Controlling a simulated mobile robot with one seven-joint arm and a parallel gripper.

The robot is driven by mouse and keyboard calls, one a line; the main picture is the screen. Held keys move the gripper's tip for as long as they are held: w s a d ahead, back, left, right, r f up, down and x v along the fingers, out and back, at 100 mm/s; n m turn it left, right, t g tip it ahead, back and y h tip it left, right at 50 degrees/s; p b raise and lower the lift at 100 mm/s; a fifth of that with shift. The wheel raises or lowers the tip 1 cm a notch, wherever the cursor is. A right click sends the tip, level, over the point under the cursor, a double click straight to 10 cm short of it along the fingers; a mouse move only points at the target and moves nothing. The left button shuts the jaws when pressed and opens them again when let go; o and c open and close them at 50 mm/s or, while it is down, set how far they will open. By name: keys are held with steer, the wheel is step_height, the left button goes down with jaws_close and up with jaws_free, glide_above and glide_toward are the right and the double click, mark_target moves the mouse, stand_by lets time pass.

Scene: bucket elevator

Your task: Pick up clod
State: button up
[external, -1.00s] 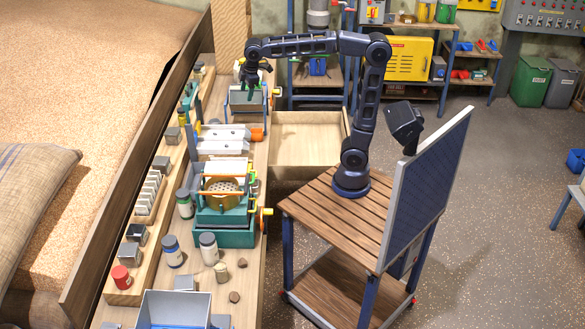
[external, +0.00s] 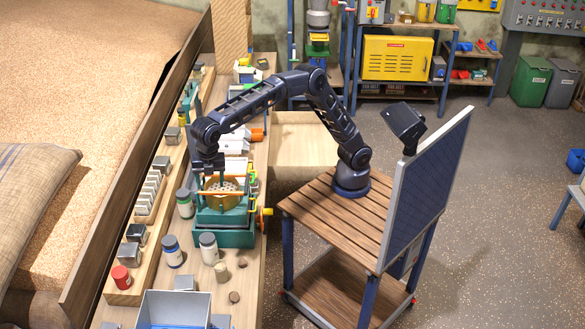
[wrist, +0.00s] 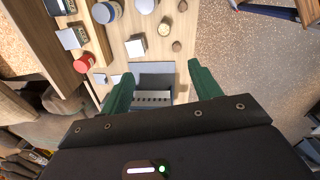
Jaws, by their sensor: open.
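Two small brown lumps lie on the wooden bench, and either could be the clod. One lump (external: 234,297) is near the metal box, and the other lump (external: 242,262) is beside the grey-lidded jar. In the wrist view they show at the top, as a nearer lump (wrist: 176,46) and a farther lump (wrist: 182,6). My gripper (external: 208,180) is above the teal machine with the round sieve, away from both lumps. In the wrist view its green fingers (wrist: 160,72) are spread apart with nothing held between them.
The teal sieve machine (external: 222,238) stands below my gripper. Grey-lidded jars (external: 208,248), a small beige container (external: 221,272) and an open metal box (external: 173,309) surround the lumps. A wooden rail with blocks and a red jar (external: 121,277) runs along the left. An empty wooden tray (external: 310,140) is behind.

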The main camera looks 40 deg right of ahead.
steer(key=s+a+f+n, duration=0.2)
steer(key=s+a, duration=0.1)
steer(key=s, duration=0.4)
steer(key=s+a+f+n, duration=0.1)
steer(key=s+a+f, duration=0.1)
steer(key=s, duration=0.5)
glide_above(234, 295)
steer(key=f, duration=3.9)
steer(key=shift+s+d, duration=0.15)
steer(key=shift+s, duration=0.25)
steer(key=shift+w+a+f, duration=0.1)
steer(key=shift+w+f, duration=0.05)
steer(key=shift+f, duration=0.75)
steer(key=shift+w+a+f, duration=0.1)
steer(key=shift+w+f, duration=0.05)
steer(key=shift+f, duration=0.7)
steer(key=shift+w+f, duration=0.15)
steer(key=shift+f, duration=0.75)
steer(key=c, duration=1.1)
